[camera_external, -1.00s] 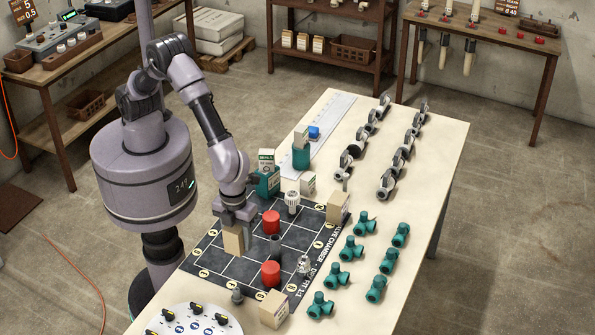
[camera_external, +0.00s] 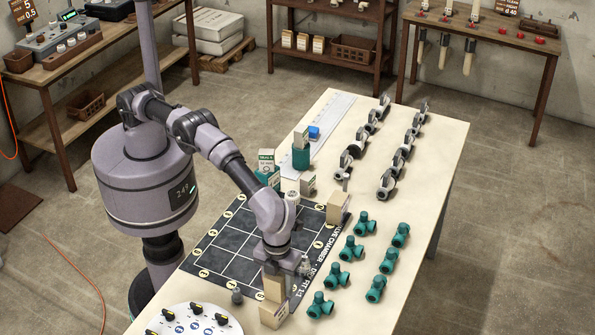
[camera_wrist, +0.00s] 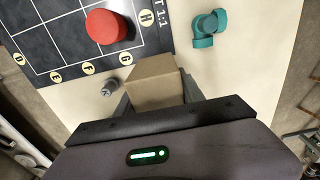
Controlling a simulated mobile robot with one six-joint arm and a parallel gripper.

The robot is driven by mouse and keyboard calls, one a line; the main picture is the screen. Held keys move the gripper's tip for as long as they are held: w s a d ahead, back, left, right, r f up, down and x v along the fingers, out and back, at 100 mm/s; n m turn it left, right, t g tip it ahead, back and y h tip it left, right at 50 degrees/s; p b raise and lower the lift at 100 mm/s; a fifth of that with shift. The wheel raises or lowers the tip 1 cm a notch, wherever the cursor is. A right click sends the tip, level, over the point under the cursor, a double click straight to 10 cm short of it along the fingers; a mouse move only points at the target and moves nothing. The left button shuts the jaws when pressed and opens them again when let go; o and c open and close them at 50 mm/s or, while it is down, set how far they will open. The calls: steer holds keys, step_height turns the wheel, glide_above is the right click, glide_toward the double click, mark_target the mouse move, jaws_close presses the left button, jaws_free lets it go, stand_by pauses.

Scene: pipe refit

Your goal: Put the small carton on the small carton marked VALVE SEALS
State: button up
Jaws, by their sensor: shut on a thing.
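My gripper (camera_external: 276,274) is shut on a small tan carton (camera_external: 272,288) and holds it upright near the front corner of the dark mat. In the wrist view the held carton (camera_wrist: 154,82) sits between the jaws. Another small carton (camera_external: 273,317) stands on the table directly below it in the external view. I cannot tell whether the two touch. No VALVE SEALS marking is readable on it. Another tan carton (camera_external: 338,208) stands at the mat's right edge, and a small labelled carton (camera_external: 308,185) stands behind the mat.
The dark gridded mat (camera_external: 222,245) lies under my arm. A red cylinder (camera_wrist: 106,27) stands on it. Green pipe fittings (camera_external: 338,275) stand to the right. A small grey fitting (camera_external: 237,296) and a white round panel (camera_external: 190,325) are at the left front.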

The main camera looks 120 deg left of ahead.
steer(key=shift+s, duration=0.1)
steer(key=o, duration=1.4)
